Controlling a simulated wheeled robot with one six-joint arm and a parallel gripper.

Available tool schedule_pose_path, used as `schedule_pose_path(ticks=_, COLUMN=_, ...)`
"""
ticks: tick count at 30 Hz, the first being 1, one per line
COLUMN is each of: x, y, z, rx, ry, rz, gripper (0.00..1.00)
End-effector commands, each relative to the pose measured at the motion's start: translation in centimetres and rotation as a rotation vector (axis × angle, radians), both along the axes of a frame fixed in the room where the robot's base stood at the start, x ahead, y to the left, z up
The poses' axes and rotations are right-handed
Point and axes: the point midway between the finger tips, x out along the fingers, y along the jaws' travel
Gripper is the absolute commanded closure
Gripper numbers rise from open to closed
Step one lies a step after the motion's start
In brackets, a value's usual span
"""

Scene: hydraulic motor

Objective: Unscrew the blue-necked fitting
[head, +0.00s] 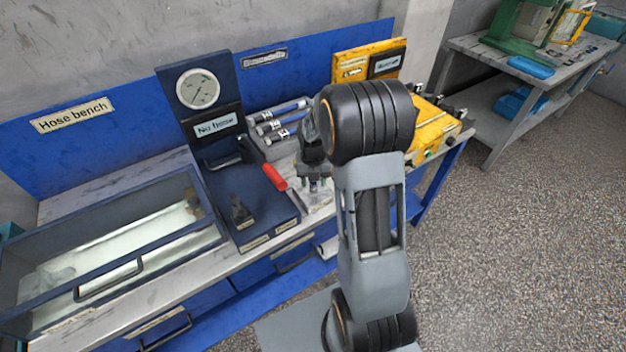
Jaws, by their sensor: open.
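My gripper (314,183) points down over the bench, just right of the red-handled lever. Its jaws are open. A small bluish and grey part (313,188) shows at the fingertips, low over a pale patch of the bench. It may be the blue-necked fitting, but it is too small and too covered by my gripper to be sure. I cannot tell whether the fingers touch it.
A dark gauge stand (209,95) with a red-handled lever (275,177) stands close left of my gripper. Behind is a grey tray (265,115) of hose-like cylinders. A yellow unit (436,128) sits right. A glass-topped case (110,255) fills the left bench.

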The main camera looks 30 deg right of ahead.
Motion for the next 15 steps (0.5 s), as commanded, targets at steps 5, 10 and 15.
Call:
schedule_pose_path(ticks=5, x=0.01, y=0.0, z=0.0, rx=0.0, ry=0.0, rz=-0.129, gripper=0.52)
schedule_pose_path(ticks=10, x=0.03, y=0.01, z=0.01, rx=0.0, ry=-0.001, rz=-0.428, gripper=0.52)
schedule_pose_path(ticks=15, x=0.03, y=0.01, z=0.02, rx=-0.001, ry=-0.001, rz=-0.699, gripper=0.52)
